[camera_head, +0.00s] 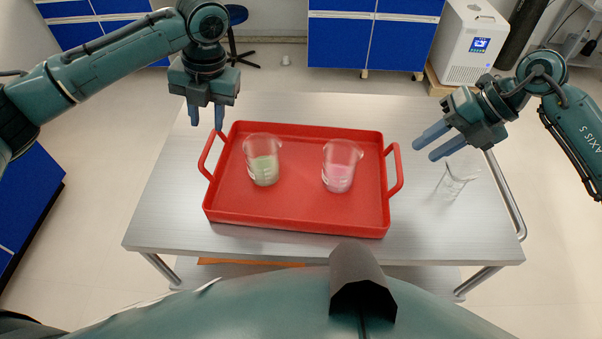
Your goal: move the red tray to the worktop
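The red tray (290,215) lies flat on a metal-topped table, with a raised handle at its left end and another at its right end. Two glass beakers stand upright in it: one with pale green liquid (263,168) on the left and one with pink liquid (339,176) on the right. My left gripper (207,115) points down above the tray's left handle, open and empty. My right gripper (430,145) is open and empty, to the right of the right handle and apart from it. I cannot tell which surface is the worktop.
An empty glass beaker (455,181) stands on the table (170,215) right of the tray, below my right gripper. A metal rail runs along the table's right edge. Blue cabinets (340,42), a stool (236,38) and a white device (466,45) stand behind on the floor.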

